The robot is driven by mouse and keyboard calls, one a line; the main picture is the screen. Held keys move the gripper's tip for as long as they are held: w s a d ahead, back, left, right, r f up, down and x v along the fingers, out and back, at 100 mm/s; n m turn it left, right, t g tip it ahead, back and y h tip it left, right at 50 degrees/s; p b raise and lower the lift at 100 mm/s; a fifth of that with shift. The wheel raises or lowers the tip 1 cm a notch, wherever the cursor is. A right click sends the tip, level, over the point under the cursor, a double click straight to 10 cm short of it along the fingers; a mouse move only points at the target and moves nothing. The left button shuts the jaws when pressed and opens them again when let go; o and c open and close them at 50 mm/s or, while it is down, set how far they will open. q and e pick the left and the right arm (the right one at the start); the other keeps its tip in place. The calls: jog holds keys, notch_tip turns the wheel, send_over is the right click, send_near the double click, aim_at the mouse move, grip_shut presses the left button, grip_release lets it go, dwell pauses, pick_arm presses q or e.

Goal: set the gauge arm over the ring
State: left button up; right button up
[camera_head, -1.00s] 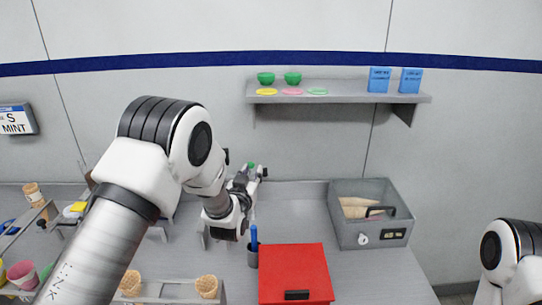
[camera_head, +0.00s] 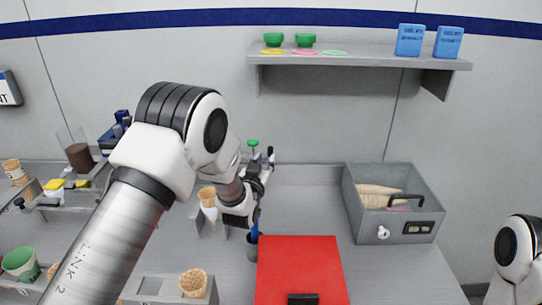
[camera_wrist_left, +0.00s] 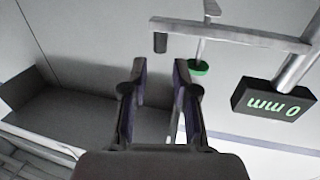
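The gauge shows in the left wrist view as a dark box (camera_wrist_left: 272,100) with green characters reading 0 mm, upside down. A grey gauge arm (camera_wrist_left: 230,33) runs beside it, with a dark stub at its end and a green knob (camera_wrist_left: 197,68) on a rod. The green knob (camera_head: 253,143) also shows in the head view, just behind my left gripper (camera_head: 264,160). I cannot make out the ring. My right gripper is out of view.
A cone (camera_head: 208,196) stands in a holder left of the left gripper. A red box (camera_head: 300,265) is in front, beside a cup with a blue item (camera_head: 253,247). A grey bin (camera_head: 367,228) stands right; a shelf (camera_head: 370,63) is on the wall. Table between is clear.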

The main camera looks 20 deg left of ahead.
aim_at(270, 149)
pick_arm(q)
jog(key=w, duration=0.2)
jog(key=w+p, duration=0.1)
jog(key=w, duration=0.2)
jog(key=w+p, duration=0.1)
jog(key=w, duration=0.1)
jog(key=shift+w+a+r, duration=0.15)
jog(key=shift+w+a, duration=0.1)
jog(key=shift+s+r, duration=0.1)
grip_shut()
